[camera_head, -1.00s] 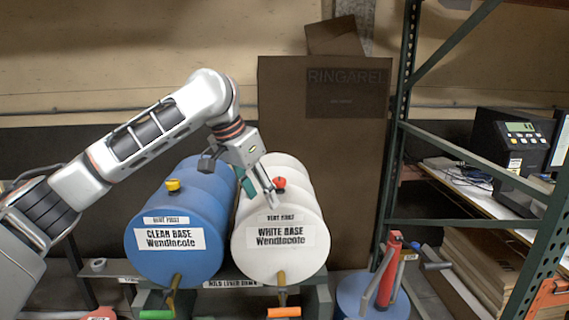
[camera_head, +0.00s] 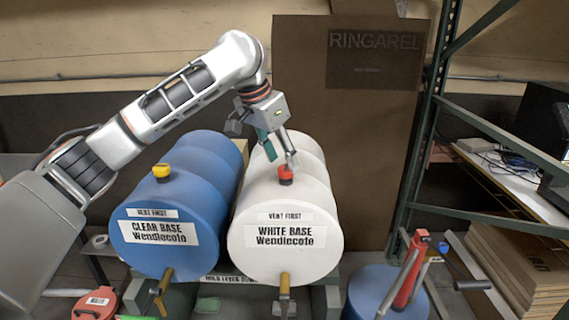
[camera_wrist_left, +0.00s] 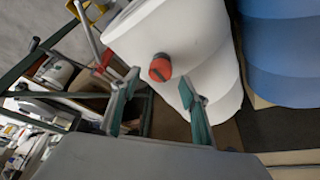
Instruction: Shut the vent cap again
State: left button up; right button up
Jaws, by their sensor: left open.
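A white drum (camera_head: 285,208) labelled WHITE BASE lies on its side and carries a red vent cap (camera_head: 285,172) on a dark neck on top. A blue drum (camera_head: 165,205) labelled CLEAR BASE lies left of it with a yellow cap (camera_head: 161,169). My left gripper (camera_head: 281,153) is open, just above and behind the red cap in the head view. In the left wrist view, the red cap (camera_wrist_left: 160,67) shows between and beyond the two spread fingertips (camera_wrist_left: 159,83), with nothing held. I cannot tell whether the fingers touch it. My right gripper is not in view.
A green metal shelf frame (camera_head: 420,140) stands to the right. A blue container with a red-handled pump (camera_head: 410,270) stands at the lower right. Brown cardboard (camera_head: 350,110) stands behind the drums. Brass taps (camera_head: 285,282) stick out from the drum fronts.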

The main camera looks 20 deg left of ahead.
aim_at(286, 174)
pick_arm(q)
jog(key=shift+x, duration=1)
jog(key=shift+w+f, duration=0.2)
jog(key=shift+f, duration=0.05)
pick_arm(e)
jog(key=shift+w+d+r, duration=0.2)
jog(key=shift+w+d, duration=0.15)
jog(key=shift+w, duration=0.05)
pick_arm(q)
jog(key=c, duration=1.1)
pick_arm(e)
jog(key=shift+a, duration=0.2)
